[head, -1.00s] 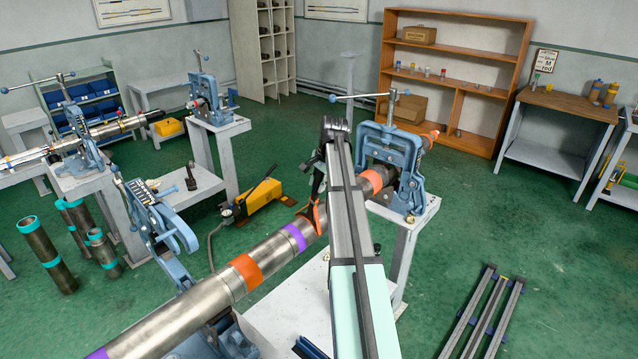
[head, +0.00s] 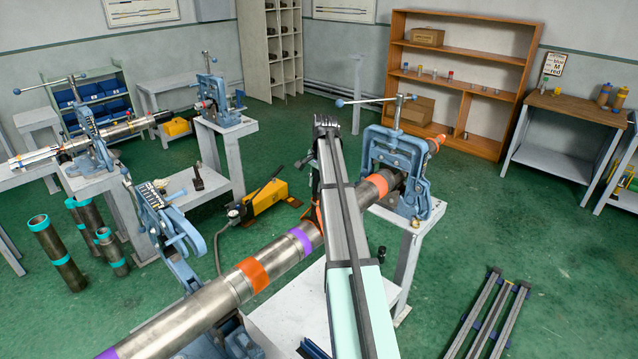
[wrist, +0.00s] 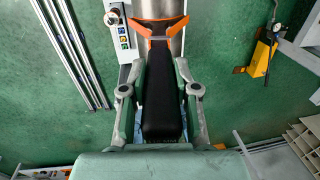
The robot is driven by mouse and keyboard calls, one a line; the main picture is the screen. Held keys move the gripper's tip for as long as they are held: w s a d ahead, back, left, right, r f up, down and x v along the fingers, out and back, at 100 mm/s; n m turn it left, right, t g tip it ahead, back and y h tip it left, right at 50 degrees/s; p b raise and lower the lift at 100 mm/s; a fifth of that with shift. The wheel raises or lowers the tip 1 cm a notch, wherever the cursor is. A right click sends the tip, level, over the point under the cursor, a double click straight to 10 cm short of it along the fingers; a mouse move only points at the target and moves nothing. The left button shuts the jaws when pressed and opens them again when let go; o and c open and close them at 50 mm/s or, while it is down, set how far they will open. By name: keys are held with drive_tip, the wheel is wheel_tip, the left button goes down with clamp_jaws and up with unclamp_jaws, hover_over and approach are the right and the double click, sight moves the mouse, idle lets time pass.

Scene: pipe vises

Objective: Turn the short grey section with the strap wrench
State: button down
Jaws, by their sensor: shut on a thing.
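A long grey pipe (head: 200,305) with orange and purple bands runs diagonally through the head view into a blue vise (head: 396,160). A short grey section (head: 277,258) lies between an orange band and a purple band. The strap wrench (head: 319,213) shows only as a bit of orange and black at the pipe, mostly behind my arm. In the wrist view its black handle (wrist: 162,105) points toward me. Its orange head (wrist: 158,25) is against the grey pipe; whether the strap wraps it fully is hidden. My gripper (wrist: 160,92) is shut on the handle.
A nearer blue clamp (head: 165,225) stands left of the pipe. A yellow pump (head: 266,196) is on the floor behind. Teal-banded pipes (head: 55,250) stand at left. Dark rails (head: 490,315) lie at lower right. Green floor is open on the right.

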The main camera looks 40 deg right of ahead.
idle(0.3)
drive_tip(key=shift+w, duration=0.2)
drive_tip(key=shift+s, duration=0.15)
drive_tip(key=shift+s, duration=0.1)
drive_tip(key=shift+s, duration=0.2)
drive_tip(key=shift+r, duration=0.15)
